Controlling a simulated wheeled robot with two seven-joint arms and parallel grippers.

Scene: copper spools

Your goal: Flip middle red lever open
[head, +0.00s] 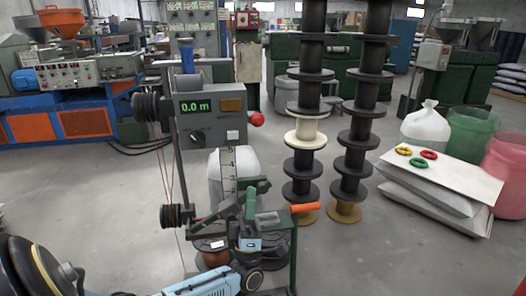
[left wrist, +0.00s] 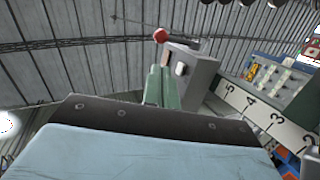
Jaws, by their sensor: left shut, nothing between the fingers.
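A lever with a red ball knob (head: 257,119) sticks out from the right side of the grey meter box (head: 212,117), which reads 0.0 m. In the left wrist view the red knob (left wrist: 160,35) is beyond the fingertips, beside the grey box (left wrist: 190,78). My left gripper (head: 251,193) points upward below the box, in front of the machine. Its green fingers, also in the left wrist view (left wrist: 158,70), are together and empty. They appear apart from the knob. No other red lever is clear to me. My right gripper is not in view.
A green stand with an orange handle (head: 305,208) is close to the right of my left gripper. A numbered scale (head: 228,170) hangs below the box. Stacked black spools (head: 308,125) stand to the right; open floor lies at left.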

